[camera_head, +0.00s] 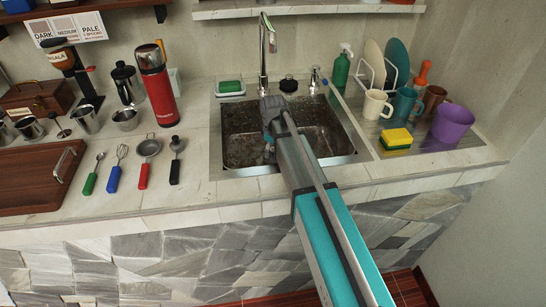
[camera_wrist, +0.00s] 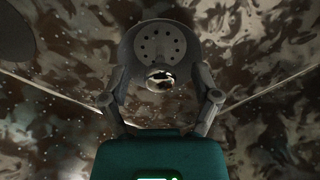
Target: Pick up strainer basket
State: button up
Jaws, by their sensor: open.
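The strainer basket (camera_wrist: 158,45) shows in the wrist view as a round grey disc with small holes and a shiny knob (camera_wrist: 161,79) at its lower middle. It sits at the bottom of the stained sink (camera_head: 240,145). My gripper (camera_wrist: 161,75) is open, with one finger at each side of the knob and over the disc's edges. Whether the fingers touch the basket, I cannot tell. In the head view my gripper (camera_head: 269,146) reaches down into the sink, and the basket is hidden there.
A faucet (camera_head: 264,55) rises behind the sink. A sponge dish (camera_head: 230,88), a dark round item (camera_head: 288,85) and a green soap bottle (camera_head: 341,70) stand at the back rim. Utensils lie left; mugs (camera_head: 376,105) and a yellow sponge (camera_head: 396,138) stand right.

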aim_at(273, 149)
grip_shut()
jog(key=shift+r, duration=0.1)
dwell(0.4)
notch_tip(273, 149, up, 10)
jog(key=p, duration=1)
dwell(0.6)
